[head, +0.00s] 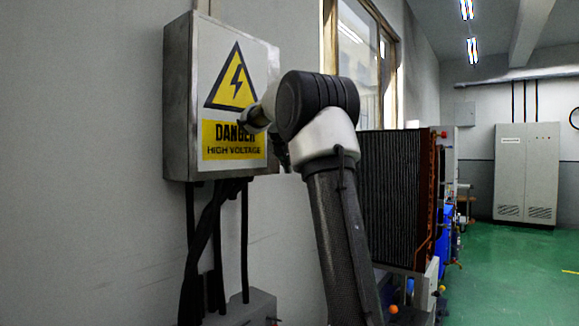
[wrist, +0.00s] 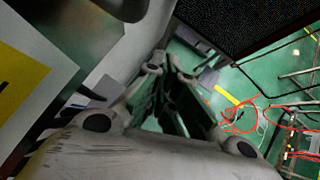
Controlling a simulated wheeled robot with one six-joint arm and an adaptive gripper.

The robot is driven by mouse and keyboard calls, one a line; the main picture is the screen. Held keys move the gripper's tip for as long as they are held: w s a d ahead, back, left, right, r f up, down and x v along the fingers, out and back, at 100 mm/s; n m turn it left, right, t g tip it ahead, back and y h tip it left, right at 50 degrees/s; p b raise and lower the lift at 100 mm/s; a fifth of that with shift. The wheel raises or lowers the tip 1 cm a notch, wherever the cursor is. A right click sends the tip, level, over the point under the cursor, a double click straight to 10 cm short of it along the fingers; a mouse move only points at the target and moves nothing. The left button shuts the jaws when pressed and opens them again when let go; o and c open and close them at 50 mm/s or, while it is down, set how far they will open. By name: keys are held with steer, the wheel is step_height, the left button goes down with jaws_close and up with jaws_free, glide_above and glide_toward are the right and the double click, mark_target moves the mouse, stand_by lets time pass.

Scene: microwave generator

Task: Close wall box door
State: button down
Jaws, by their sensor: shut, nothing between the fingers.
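The grey metal wall box (head: 180,100) hangs on the left wall in the head view. Its door (head: 215,55) carries a white and yellow "DANGER HIGH VOLTAGE" sign and looks flush with the box, with no gap that I can make out. The sign side of the door (wrist: 22,85) also shows at the left edge of the wrist view. My gripper (wrist: 168,78) is shut and empty in the wrist view, beside the door. In the head view my arm hides the gripper and covers part of the door's right edge, so contact there cannot be told.
Black cables (head: 205,240) run down from the box to a smaller grey box (head: 245,308). A dark finned unit (head: 397,200) stands to the right, beyond my arm. A grey cabinet (head: 526,172) stands at the far right. Green floor (head: 510,275) is open at right.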

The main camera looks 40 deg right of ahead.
steer(key=s+d+r, duration=0.2)
steer(key=s+r, duration=0.4)
steer(key=r, duration=0.1)
steer(key=s+a+f+m+g+y, duration=0.1)
steer(key=s+a+f+m+y, duration=0.1)
steer(key=s+a+f+m, duration=0.45)
steer(key=s+a+f+m+g+y, duration=0.1)
steer(key=s+a+f+m+y, duration=0.15)
steer(key=f+m, duration=0.85)
steer(key=s+a+f+m+y, duration=0.1)
steer(key=s+a+f+m, duration=0.1)
steer(key=s+a+f, duration=0.2)
steer(key=s+a+f+m, duration=0.3)
steer(key=s+a, duration=0.5)
steer(key=s, duration=0.4)
steer(key=s+a+f+m+t+y, duration=0.1)
steer(key=s+a+f+m, duration=0.2)
steer(key=s+a+f, duration=0.2)
steer(key=s, duration=0.3)
steer(key=shift+s+a+y, duration=0.2)
steer(key=shift+a+y, duration=0.15)
steer(key=shift+a, duration=0.05)
